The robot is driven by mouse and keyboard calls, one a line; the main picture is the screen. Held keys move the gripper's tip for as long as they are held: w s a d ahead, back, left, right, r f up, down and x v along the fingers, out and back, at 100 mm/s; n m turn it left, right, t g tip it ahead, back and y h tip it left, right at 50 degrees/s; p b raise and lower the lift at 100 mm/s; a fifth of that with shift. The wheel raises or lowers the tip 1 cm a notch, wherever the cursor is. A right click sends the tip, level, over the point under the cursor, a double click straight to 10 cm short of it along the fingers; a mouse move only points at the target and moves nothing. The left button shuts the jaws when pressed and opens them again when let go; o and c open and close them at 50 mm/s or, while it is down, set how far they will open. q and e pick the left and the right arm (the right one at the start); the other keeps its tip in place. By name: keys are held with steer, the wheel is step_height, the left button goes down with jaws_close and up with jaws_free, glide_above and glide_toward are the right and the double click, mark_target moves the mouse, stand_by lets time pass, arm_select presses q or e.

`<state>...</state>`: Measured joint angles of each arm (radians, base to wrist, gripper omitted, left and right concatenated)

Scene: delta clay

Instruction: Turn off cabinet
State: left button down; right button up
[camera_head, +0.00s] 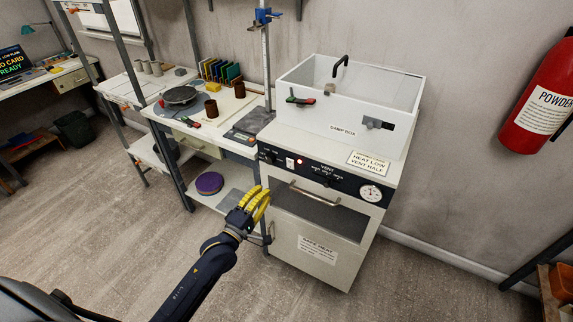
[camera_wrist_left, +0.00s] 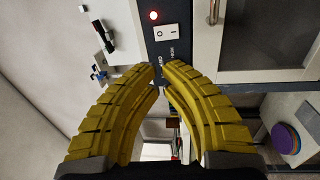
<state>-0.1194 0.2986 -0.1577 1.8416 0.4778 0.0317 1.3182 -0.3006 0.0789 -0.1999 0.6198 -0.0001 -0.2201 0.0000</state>
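The cabinet (camera_head: 322,262) is a cream unit with a dark control panel (camera_head: 335,185) along its top front edge. A white rocker switch (camera_head: 299,163) sits on the panel beside a lit red lamp (camera_head: 290,162). In the left wrist view, the switch (camera_wrist_left: 166,33) and the glowing lamp (camera_wrist_left: 153,15) lie just beyond the fingertips. My left gripper (camera_head: 266,194) has yellow fingers and is in front of the cabinet's left side, below the panel. In the left wrist view its fingertips (camera_wrist_left: 162,66) are nearly together, with nothing held. My right gripper is out of view.
A bar handle (camera_head: 315,197) crosses the cabinet front, near the gripper. A white open box (camera_head: 340,120) stands on top. A dial gauge (camera_head: 370,192) is at the panel's right. A workbench (camera_head: 215,125) stands to the left, and a red extinguisher (camera_head: 540,95) hangs at right.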

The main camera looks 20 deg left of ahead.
mark_target(287, 161)
arm_select(q)
steer(key=shift+w, duration=0.1)
stand_by(0.5)
steer(key=x, duration=1.3)
steer(key=shift+w, duration=0.4)
